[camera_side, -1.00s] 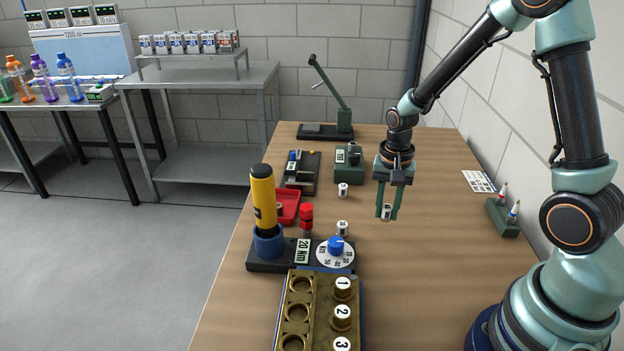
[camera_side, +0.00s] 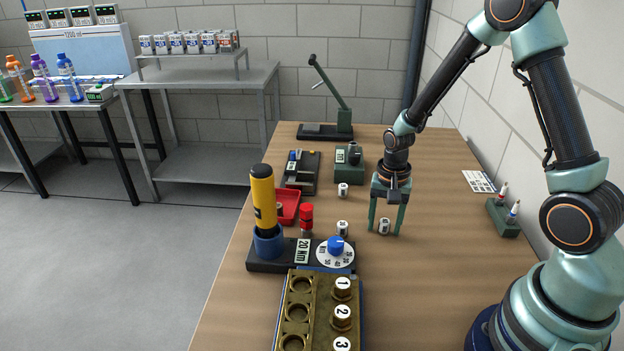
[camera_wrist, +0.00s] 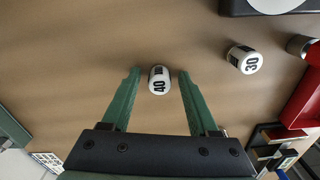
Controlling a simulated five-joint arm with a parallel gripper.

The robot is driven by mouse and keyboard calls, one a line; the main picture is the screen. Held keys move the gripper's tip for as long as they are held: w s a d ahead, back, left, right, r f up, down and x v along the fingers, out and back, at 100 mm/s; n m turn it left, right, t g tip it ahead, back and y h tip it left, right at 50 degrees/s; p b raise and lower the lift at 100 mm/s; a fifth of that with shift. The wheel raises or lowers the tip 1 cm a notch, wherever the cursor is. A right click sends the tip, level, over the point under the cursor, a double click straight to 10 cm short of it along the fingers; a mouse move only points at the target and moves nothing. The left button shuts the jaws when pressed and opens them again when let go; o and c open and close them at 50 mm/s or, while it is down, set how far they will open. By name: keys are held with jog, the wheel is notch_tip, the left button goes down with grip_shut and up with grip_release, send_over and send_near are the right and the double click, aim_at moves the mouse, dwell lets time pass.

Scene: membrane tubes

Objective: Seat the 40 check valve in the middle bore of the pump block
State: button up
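The 40 check valve (camera_wrist: 159,80) is a small white cylinder with a dark band and a black "40". In the side view the valve (camera_side: 384,226) is at table level, right of the dial. My gripper (camera_side: 386,230) points down with its green fingers on either side of it. In the wrist view my gripper (camera_wrist: 159,74) is open, with a gap between the valve and each fingertip. The brass pump block (camera_side: 318,310) stands at the bottom of the side view, its near end cut off. Its middle bore (camera_side: 297,312) looks empty.
The valve marked 30 (camera_wrist: 244,60) lies to the right in the wrist view. A black base with a blue-knobbed dial (camera_side: 336,248) and a yellow-handled tool (camera_side: 264,200) stands behind the block. A red tray (camera_side: 287,205) is beyond it. The table right of the block is clear.

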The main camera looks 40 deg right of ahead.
jog(key=shift+r, duration=0.1)
notch_tip(320, 180, up, 11)
notch_tip(320, 180, up, 8)
jog(key=n+t, duration=0.3)
jog(key=n, duration=0.2)
send_over(384, 221)
jog(key=s+a, duration=0.2)
jog(key=a, duration=0.1)
jog(key=s+a+r+n+t, duration=0.2)
jog(key=s+a+r+n, duration=0.1)
jog(key=s+r+n, duration=0.1)
jog(key=shift+r+n, duration=0.4)
jog(key=shift+r, duration=0.05)
jog(key=shift+o, duration=0.6)
jog(key=shift+s+a+r+n+t, duration=0.35)
jog(key=shift+s+a+n, duration=0.15)
jog(key=shift+n, duration=0.2)
